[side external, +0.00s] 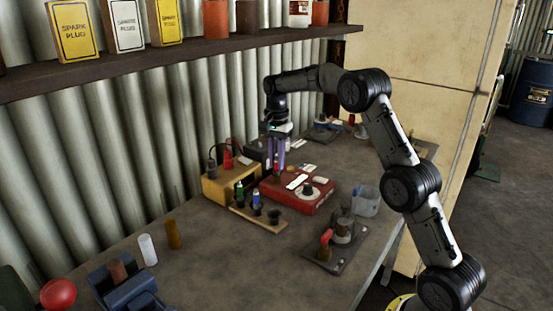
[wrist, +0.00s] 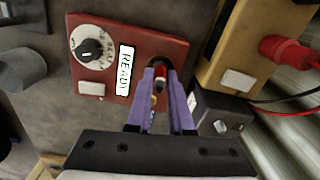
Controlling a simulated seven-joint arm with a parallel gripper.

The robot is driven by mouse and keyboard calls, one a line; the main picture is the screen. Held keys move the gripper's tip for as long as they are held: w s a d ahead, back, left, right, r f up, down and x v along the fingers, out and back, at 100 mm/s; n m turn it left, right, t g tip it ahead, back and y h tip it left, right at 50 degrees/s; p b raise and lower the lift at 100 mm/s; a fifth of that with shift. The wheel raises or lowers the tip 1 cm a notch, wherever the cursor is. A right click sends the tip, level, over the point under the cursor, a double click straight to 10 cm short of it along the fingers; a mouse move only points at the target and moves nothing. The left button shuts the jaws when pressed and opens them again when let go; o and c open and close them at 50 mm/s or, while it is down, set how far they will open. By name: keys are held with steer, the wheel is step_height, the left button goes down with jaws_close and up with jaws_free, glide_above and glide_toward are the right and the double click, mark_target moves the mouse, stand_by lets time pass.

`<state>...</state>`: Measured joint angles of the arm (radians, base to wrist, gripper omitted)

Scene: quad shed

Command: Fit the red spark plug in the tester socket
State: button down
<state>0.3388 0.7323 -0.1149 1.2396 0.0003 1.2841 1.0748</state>
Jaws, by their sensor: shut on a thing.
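The red tester (side external: 312,205) is a flat box on the bench. In the wrist view the tester (wrist: 120,30) shows a dial and a READY label. My gripper (side external: 277,168), with purple fingers, points down over the tester's far left part. It is shut on the red spark plug (side external: 276,172); the plug's red part (wrist: 161,70) shows between the fingertips in the wrist view. The plug looks about upright in the side view. The fingers and plug cover the socket, so I cannot tell whether the plug's lower end is in it or above it.
A yellow box (side external: 215,188) with red and black leads stands close left of the tester. A wooden rack (side external: 270,222) with green and blue plugs lies in front. A grey cup (side external: 366,200) and a dark plate with parts (side external: 322,257) are to the right. The front bench is partly clear.

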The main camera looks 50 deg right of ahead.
stand_by(0.3)
steer(key=shift+c, duration=1.7)
jaws_free()
steer(key=shift+r, duration=3.5)
